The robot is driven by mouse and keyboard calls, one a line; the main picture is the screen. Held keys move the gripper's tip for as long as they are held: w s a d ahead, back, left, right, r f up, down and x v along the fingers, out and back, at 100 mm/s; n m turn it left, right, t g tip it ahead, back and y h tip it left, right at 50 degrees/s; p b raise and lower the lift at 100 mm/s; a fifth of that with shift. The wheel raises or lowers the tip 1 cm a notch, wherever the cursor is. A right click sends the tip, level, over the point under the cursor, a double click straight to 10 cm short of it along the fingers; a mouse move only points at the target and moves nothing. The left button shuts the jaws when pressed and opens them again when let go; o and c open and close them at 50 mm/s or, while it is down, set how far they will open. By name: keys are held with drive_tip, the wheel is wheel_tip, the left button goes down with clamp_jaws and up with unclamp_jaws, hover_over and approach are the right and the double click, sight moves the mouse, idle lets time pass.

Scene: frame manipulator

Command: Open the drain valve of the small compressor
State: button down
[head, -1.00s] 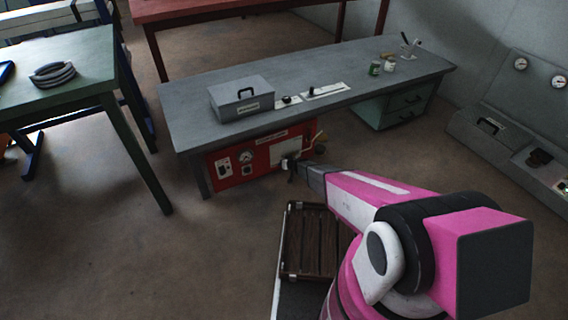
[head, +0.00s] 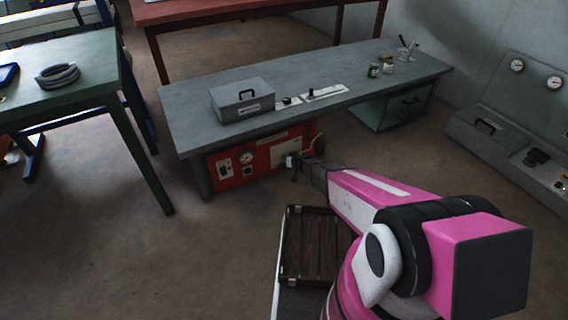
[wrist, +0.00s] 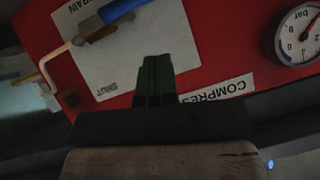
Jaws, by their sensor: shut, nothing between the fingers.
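The red compressor (head: 232,170) sits under the grey bench, with a gauge and a pale plate on its front. In the wrist view its red panel carries a white plate (wrist: 135,55) with a partly cut-off word ending in "RAIN" and the word "SHUT". A blue lever (wrist: 122,9) lies across the plate's edge at the upper left, close to a bent copper-coloured pipe (wrist: 56,56). My gripper (wrist: 157,60) is shut and empty in front of the plate, apart from the lever. In the head view my gripper (head: 293,161) is at the compressor's right front.
The pressure gauge (wrist: 299,37) is right of my fingers. The grey bench top (head: 205,90) overhangs the compressor and holds a grey box (head: 241,99). A slatted dark platform (head: 316,245) is below my arm. A green table (head: 95,55) stands left, with open floor between.

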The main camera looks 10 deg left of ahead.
drive_tip(key=v, duration=0.6)
drive_tip(key=shift+s+a, duration=0.2)
drive_tip(key=shift+a, duration=0.15)
